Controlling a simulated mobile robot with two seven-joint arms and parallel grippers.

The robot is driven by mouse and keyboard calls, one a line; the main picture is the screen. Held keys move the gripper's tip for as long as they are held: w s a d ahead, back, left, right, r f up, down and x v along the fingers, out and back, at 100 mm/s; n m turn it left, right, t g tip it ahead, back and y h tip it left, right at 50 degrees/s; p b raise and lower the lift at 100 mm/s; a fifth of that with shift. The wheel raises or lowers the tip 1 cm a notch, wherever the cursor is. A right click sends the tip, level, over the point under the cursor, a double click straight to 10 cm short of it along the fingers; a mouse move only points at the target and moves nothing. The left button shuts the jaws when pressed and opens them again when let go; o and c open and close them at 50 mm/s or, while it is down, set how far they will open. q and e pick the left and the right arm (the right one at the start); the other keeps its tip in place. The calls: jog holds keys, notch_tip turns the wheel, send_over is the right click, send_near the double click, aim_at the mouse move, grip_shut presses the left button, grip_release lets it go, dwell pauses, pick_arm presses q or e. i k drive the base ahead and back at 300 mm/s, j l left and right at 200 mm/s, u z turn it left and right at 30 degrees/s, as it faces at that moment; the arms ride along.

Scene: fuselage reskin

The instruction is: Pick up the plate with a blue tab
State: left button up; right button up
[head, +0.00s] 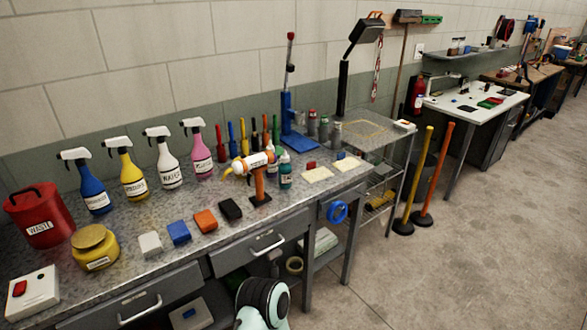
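The plate with a blue tab (347,165) is a small cream sheet lying flat near the right end of the metal workbench. Its blue tab (340,156) shows at its back edge. A similar cream plate with a red tab (318,175) lies just to its left, a little apart. No gripper is in view. A rounded white and black part of my own arm shows at the bottom edge, in front of the bench.
The workbench (130,241) holds several spray bottles, a red waste bin (41,222), a yellow jar (95,248), coloured blocks and an orange-handled tool on a stand (258,180). A blue-based press (297,141) stands behind the plates.

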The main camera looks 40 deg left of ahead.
aim_at(345, 164)
jog(key=u, duration=1.1)
